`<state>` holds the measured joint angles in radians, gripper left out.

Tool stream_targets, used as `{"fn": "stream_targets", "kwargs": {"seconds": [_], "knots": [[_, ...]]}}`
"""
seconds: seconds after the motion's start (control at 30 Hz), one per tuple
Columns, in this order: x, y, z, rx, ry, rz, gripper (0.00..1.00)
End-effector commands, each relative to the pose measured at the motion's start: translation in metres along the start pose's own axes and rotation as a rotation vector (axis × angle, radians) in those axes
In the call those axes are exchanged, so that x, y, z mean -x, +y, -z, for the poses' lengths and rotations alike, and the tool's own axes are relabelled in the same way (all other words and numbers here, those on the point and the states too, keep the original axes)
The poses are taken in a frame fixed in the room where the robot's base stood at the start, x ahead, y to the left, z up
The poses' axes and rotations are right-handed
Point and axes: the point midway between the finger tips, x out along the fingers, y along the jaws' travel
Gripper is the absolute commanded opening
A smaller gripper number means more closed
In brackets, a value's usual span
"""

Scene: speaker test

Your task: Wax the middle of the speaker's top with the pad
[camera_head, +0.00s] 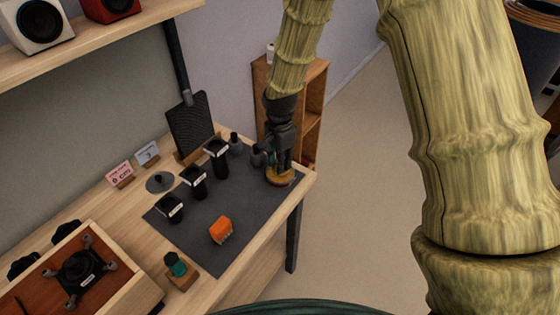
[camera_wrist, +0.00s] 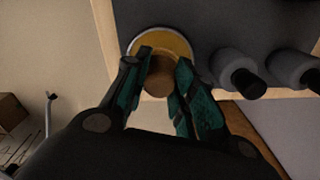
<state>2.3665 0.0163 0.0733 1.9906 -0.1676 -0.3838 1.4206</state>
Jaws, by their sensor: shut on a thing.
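My gripper (camera_head: 271,157) is at the far right corner of the dark mat. In the wrist view its green-lined fingers (camera_wrist: 162,84) are shut on the brown knob of a round yellow pad (camera_wrist: 176,42) with a pale rim. In the head view the pad (camera_head: 282,179) shows under the fingers; whether it touches the mat is hard to tell. A white speaker (camera_head: 38,24) and a red speaker (camera_head: 108,8) stand on the upper shelf, their tops cut off. I cannot tell which speaker the task means.
On the mat (camera_head: 243,250) are an orange block (camera_head: 221,230) and several dark canisters, one (camera_head: 194,180) near its left edge. A wooden box (camera_head: 125,290) with a red-brown panel and a black four-armed device (camera_head: 82,268) stands lower left. A teal-topped item (camera_head: 176,264) is nearby.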

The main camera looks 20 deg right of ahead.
Motion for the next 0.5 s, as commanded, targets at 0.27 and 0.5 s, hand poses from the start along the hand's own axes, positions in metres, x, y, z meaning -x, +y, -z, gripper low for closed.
{"fn": "stream_targets", "kwargs": {"seconds": [0.27,0.5], "knots": [[0.020,0.000,0.000,0.001,0.000,0.001,0.07],[0.035,0.000,0.000,0.001,0.001,0.001,0.07]]}}
